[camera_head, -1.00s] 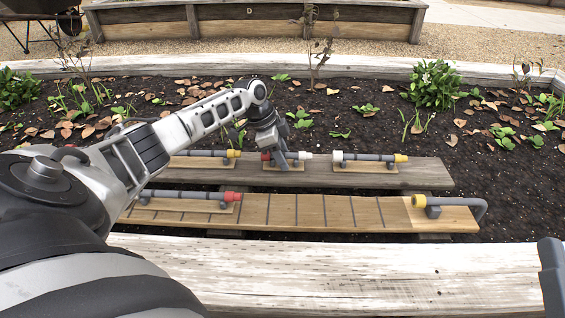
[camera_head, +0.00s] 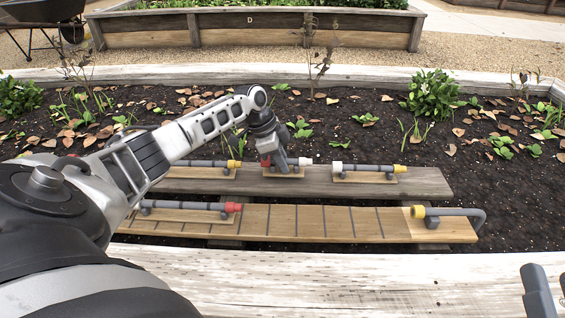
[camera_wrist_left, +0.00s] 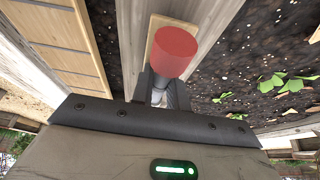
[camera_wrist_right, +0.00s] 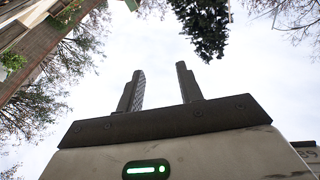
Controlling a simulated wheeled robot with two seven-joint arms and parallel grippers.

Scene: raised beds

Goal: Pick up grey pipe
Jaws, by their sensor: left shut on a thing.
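Several grey pipes with coloured ends lie on planks over the soil. My left gripper (camera_head: 281,160) is shut on the short grey pipe in the middle of the back plank, which has a red end (camera_head: 266,160) and a white end (camera_head: 306,160). The fingers hide its middle; I cannot tell whether it is clear of its small wooden base (camera_head: 283,173). In the left wrist view the red end (camera_wrist_left: 175,52) stands just beyond the fingers, the base behind it. My right gripper (camera_wrist_right: 159,90) is open and empty, pointed at the sky; part of it shows at the head view's lower right.
On the back plank (camera_head: 430,183), pipes with yellow ends (camera_head: 399,168) lie either side. The marked front plank (camera_head: 340,222) bears a red-ended pipe (camera_head: 180,205) and a bent yellow-ended pipe (camera_head: 450,212). A wooden bed edge (camera_head: 370,280) runs nearest me; plants stand behind.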

